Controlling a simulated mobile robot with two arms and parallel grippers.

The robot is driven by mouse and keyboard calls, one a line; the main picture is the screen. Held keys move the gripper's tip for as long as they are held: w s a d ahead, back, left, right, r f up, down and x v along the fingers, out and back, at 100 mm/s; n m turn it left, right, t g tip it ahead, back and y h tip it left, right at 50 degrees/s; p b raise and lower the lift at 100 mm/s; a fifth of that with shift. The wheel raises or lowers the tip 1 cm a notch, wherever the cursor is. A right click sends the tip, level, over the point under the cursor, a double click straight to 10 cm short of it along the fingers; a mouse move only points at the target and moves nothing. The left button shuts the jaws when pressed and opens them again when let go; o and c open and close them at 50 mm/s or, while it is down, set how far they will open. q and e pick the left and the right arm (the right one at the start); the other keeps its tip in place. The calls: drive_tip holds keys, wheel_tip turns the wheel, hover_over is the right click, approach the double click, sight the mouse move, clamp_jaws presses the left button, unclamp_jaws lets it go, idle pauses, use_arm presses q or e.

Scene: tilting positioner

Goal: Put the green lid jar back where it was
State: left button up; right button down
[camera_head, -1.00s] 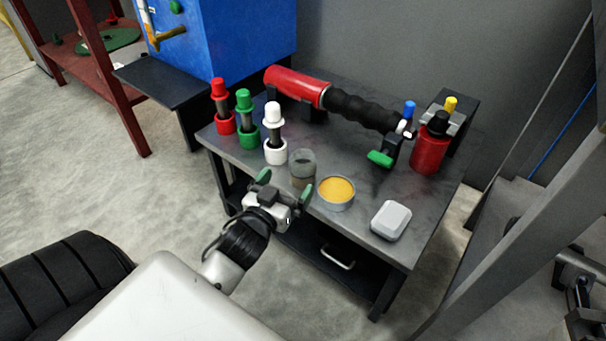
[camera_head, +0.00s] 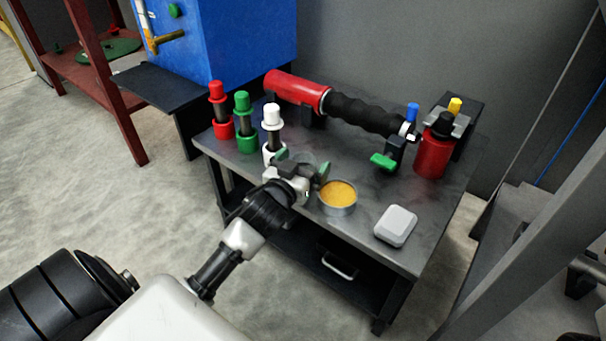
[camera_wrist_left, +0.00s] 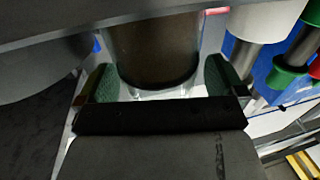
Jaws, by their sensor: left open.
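A glass jar (camera_head: 305,158) with brown contents stands on the dark table (camera_head: 345,240), mostly hidden behind my left gripper (camera_head: 302,164) in the head view. The left gripper (camera_wrist_left: 160,80) is open, with a finger on either side of the jar; contact cannot be told. I see no green lid on this jar. A green-capped post (camera_head: 242,120) stands at the table's left side. My right gripper is not in view.
A round tin of yellow stuff (camera_head: 338,194) is close right of the gripper. A white box (camera_head: 396,225), red bottle (camera_head: 433,152) and red-black cylinder (camera_head: 340,105) also sit on the table.

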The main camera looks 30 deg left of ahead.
use_arm(q)
drive_tip(key=c, duration=1.1)
drive_tip(key=shift+r, duration=0.1)
